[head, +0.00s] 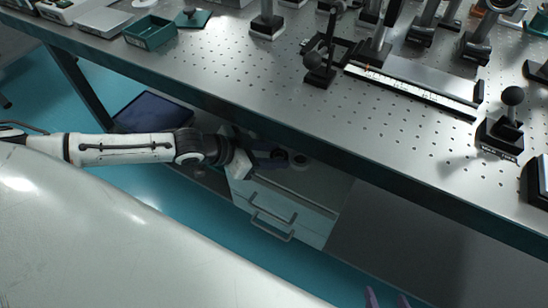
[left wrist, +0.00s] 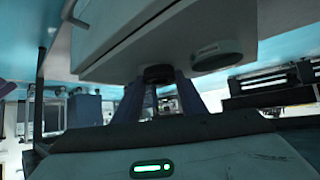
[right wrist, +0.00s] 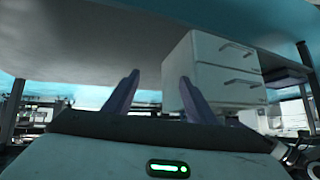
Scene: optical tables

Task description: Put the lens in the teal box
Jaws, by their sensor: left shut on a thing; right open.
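The teal box (head: 150,33) stands open on the optical table near its front left, with a teal lid (head: 192,18) beside it. My left gripper (head: 276,159) reaches under the table, over the top of a white drawer cabinet. Its purple fingers (left wrist: 163,98) are shut on a small dark round piece (left wrist: 159,74), which looks like the lens; it seems still at the cabinet top, and contact is hard to tell. My right gripper (head: 388,299) is open and empty at the bottom of the head view; its fingers (right wrist: 153,95) stand apart in the right wrist view.
A second round piece (head: 298,161) with a pale label sits on the cabinet top (head: 315,185), close beside the held one. The optical table (head: 240,75) overhangs the cabinet. Mounts and a long rail (head: 410,88) stand on the table. A dark blue bin (head: 152,113) is under it at left.

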